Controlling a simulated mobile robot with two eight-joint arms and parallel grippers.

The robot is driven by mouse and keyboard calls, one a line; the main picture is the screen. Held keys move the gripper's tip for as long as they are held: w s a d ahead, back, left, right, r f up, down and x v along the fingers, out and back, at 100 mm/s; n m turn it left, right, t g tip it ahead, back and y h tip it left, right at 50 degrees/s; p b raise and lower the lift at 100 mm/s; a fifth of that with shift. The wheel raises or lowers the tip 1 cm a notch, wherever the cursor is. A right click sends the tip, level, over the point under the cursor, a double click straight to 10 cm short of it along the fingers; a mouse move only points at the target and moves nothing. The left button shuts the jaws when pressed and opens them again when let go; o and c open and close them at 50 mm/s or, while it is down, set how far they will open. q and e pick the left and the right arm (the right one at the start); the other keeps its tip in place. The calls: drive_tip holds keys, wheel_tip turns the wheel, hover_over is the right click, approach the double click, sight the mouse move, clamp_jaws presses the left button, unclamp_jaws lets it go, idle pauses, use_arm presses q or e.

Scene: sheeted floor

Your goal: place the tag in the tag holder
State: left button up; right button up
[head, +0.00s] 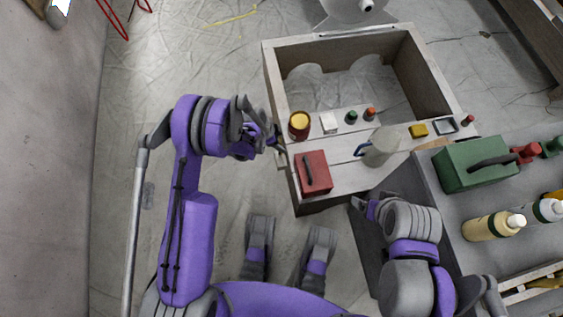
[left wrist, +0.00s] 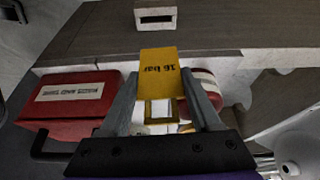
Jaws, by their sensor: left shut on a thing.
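My left gripper (head: 274,143) is at the left side of the wooden box. In the left wrist view it (left wrist: 163,90) is shut on a yellow tag (left wrist: 159,66) printed "16 bar", which appears upside down there. The tag sticks out beyond the fingertips. The tag holder (left wrist: 156,17) is a pale frame with a dark slot on the box's side face, beyond the tag in the left wrist view. The tag looks apart from it. My right gripper (head: 364,205) is low near the box's front right; its finger gap is not clear.
The wooden box (head: 348,36) carries a red case (head: 313,173), a jar with a yellow lid (head: 299,126), a pale jug (head: 382,147) and small items on its boards. A grey table at right holds a green toolbox (head: 477,163) and bottles.

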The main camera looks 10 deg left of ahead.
use_arm(q)
drive_tip(key=b, duration=0.2)
hover_over(284, 158)
drive_tip(key=a, duration=0.1)
wheel_tip(284, 158, down, 8)
drive_tip(key=shift+s+a+r, duration=0.15)
drive_tip(key=shift+r, duration=0.1)
drive_tip(key=shift+f+b, duration=0.55)
drive_tip(key=shift+f, duration=1.6)
drive_tip(key=shift+f, duration=0.1)
drive_tip(key=o, duration=1.3)
